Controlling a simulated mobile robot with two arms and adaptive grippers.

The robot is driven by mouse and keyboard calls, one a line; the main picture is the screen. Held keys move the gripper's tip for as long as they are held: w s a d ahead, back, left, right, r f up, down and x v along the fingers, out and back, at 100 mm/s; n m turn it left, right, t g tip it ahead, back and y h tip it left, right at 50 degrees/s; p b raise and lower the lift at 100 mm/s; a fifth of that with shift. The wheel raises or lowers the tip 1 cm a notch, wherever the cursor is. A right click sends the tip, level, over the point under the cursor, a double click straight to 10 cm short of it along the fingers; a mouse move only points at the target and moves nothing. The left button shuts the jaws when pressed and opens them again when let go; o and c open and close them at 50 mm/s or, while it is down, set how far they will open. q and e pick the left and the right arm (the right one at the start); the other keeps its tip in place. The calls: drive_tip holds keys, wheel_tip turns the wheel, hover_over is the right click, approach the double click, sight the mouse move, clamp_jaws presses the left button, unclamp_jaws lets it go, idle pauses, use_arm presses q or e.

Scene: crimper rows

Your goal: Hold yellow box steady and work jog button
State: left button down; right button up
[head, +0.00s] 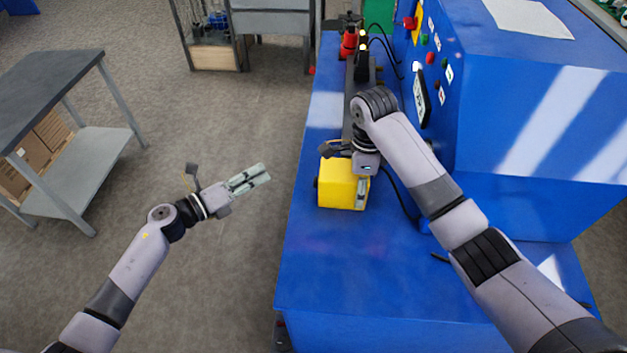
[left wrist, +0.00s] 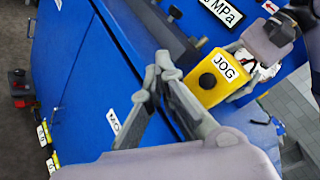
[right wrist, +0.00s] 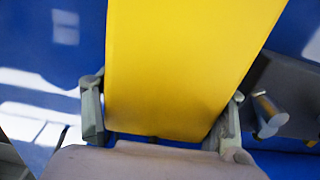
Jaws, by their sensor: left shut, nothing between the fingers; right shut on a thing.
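The yellow box (head: 338,184) sits on the blue machine's bench top, near its left edge. In the left wrist view the box (left wrist: 207,91) shows a black round jog button (left wrist: 207,81) and a white JOG label (left wrist: 224,68). My right gripper (head: 364,186) is shut on the box; in the right wrist view its fingers (right wrist: 163,128) stand on either side of the yellow body (right wrist: 185,70). My left gripper (head: 264,173) is shut and empty, left of the bench and apart from the box. Its closed fingertips show in the left wrist view (left wrist: 165,66).
The blue machine (head: 530,120) with a control panel and gauge stands at the right. Red and black fittings (head: 348,44) stand at the back of the bench. A black cable (head: 398,190) runs beside the box. A grey table (head: 45,85) is at the left; the floor between is clear.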

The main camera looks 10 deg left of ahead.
sight(316, 182)
use_arm(q)
drive_tip(key=shift+d+r, duration=0.1)
drive_tip(key=shift+d, duration=0.05)
drive_tip(key=d, duration=0.8)
drive_tip(key=shift+d, duration=0.2)
use_arm(e)
drive_tip(key=shift+f, duration=0.1)
use_arm(q)
drive_tip(key=shift+d, duration=0.1)
use_arm(e)
drive_tip(key=shift+s, duration=0.1)
idle(1.3)
use_arm(q)
drive_tip(key=shift+d, duration=0.4)
drive_tip(key=shift+d, duration=0.65)
idle(0.8)
drive_tip(key=shift+a, duration=1)
drive_tip(key=shift+a, duration=0.1)
